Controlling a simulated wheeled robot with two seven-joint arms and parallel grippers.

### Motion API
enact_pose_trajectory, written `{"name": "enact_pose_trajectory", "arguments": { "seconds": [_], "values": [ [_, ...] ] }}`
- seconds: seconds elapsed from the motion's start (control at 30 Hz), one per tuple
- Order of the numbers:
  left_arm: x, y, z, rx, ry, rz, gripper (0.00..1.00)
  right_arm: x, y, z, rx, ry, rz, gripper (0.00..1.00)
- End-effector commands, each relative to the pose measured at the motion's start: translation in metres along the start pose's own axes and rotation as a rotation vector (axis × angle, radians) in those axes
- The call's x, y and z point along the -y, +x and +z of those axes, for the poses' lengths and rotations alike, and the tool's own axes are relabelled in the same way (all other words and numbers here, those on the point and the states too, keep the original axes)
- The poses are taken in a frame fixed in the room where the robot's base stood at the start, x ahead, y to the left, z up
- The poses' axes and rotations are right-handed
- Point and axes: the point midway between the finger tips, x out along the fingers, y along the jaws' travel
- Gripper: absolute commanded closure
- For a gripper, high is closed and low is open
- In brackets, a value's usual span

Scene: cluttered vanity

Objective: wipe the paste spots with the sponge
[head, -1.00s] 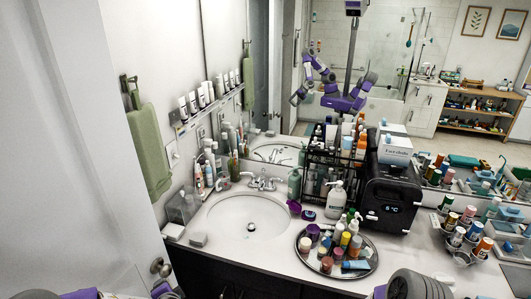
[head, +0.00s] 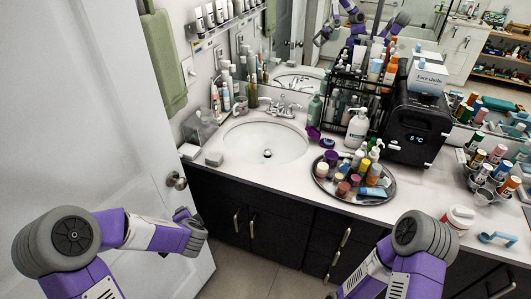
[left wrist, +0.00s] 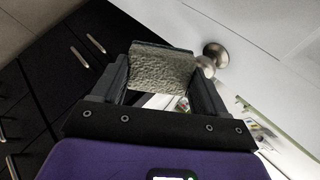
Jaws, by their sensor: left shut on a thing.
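My left gripper (head: 184,214) is in front of the vanity, below counter height and near the door knob. In the left wrist view, its two fingers (left wrist: 160,82) are shut on a rough grey-beige block, which looks like the sponge (left wrist: 160,68). The sponge cannot be made out in the head view. The white sink basin (head: 266,143) is set in the pale counter (head: 240,175). I cannot make out any paste spots. My right arm shows at the lower right of the head view, but its gripper is out of the picture.
A white door with a round knob (head: 176,181) stands at left. A round tray (head: 388,198) crowded with bottles sits right of the sink. A black appliance (head: 414,125) stands behind the tray.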

Motion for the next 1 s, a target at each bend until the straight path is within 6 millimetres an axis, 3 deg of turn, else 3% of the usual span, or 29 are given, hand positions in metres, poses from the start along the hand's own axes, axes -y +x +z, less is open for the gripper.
{"name": "enact_pose_trajectory", "arguments": {
  "seconds": [0.27,0.53,0.7,1.0],
  "values": [
    [-0.002,-0.001,-0.004,-0.014,0.012,0.004,0.51,0.0,0.0,0.0,-0.001,0.0,0.0,1.0],
    [-0.041,-0.027,-0.067,-0.272,0.243,0.065,0.51,0.0,0.0,-0.001,-0.001,0.0,0.0,1.0],
    [-0.06,-0.043,-0.092,-0.39,0.35,0.084,0.51,0.0,0.0,-0.001,-0.001,0.0,0.0,1.0],
    [-0.062,-0.046,-0.096,-0.406,0.365,0.086,0.51,0.0,0.0,-0.001,0.0,0.0,0.0,1.0]
  ]
}}
